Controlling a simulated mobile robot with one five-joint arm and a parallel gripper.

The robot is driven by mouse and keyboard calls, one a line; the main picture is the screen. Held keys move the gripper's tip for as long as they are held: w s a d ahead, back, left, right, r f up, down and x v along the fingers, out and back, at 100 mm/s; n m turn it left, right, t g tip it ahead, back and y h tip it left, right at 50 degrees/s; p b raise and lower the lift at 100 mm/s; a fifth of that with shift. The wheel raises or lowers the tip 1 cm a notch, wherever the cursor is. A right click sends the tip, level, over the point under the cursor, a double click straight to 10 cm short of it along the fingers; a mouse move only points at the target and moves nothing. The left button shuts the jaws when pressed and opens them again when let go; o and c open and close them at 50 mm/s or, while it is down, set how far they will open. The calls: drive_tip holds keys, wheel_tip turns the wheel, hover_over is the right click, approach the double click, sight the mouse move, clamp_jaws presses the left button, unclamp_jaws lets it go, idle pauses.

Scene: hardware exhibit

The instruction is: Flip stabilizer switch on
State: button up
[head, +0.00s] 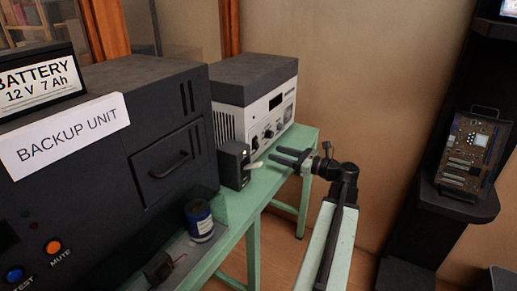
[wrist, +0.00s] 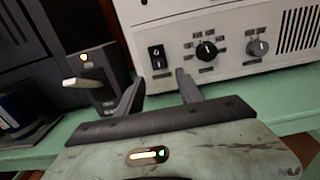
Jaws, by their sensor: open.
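A white unit with a dark top (head: 262,90) stands at the back of the green table; its front also shows in the wrist view (wrist: 225,42). I cannot read a stabilizer label on it. A black rocker switch (wrist: 158,57) with white marks sits at the left of its front, left of two knobs; I cannot tell its position for sure. My gripper (head: 280,155) is open and empty in front of the unit. In the wrist view its fingertips (wrist: 160,78) point at the panel just below the rocker, apparently apart from it.
A small dark box (head: 234,163) with a pale lever and a lit lamp stands left of my gripper, close to the left finger. A large black backup unit (head: 110,120) fills the left. A blue can (head: 200,222) stands before it. A black shelf (head: 455,200) is at right.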

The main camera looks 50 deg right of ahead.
sight(258, 147)
drive_tip(key=x, duration=0.6)
drive_tip(key=shift+w+a, duration=0.1)
drive_tip(key=shift+w, duration=0.3)
clamp_jaws()
drive_tip(key=shift+f, duration=0.1)
